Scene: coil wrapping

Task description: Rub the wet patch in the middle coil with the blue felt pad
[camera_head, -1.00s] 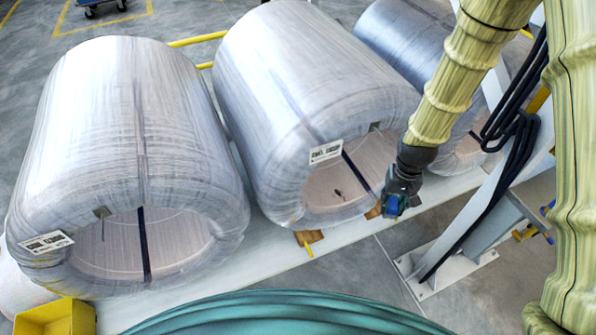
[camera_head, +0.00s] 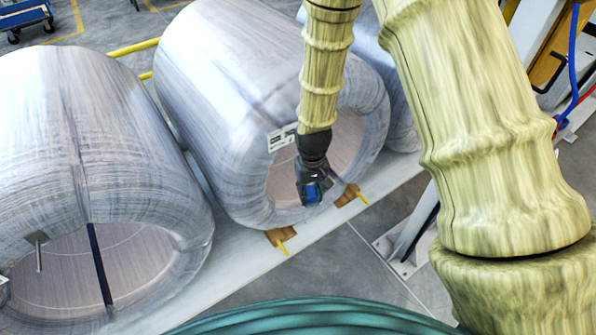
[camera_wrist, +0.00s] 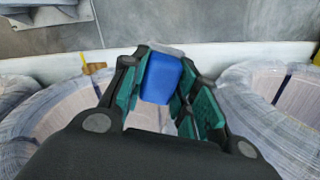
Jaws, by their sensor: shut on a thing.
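The middle coil (camera_head: 228,98) is a large roll wrapped in pale film, lying on its side with its bore facing me. A white label (camera_head: 281,137) is on its front rim. My gripper (camera_head: 313,192) is in front of the right part of the bore mouth and hides part of it. It is shut on the blue felt pad (camera_wrist: 161,79), which sits between the fingers in the wrist view, with a grey edge at its tip. The pad also shows as a blue spot in the head view (camera_head: 314,191). I cannot make out the wet patch.
Another wrapped coil (camera_head: 75,140) stands at the left, and part of a third shows behind my arm at the right. Brown wedges (camera_head: 280,236) sit by the middle coil on a pale platform (camera_head: 250,272). A grey post foot (camera_head: 405,245) stands at the right.

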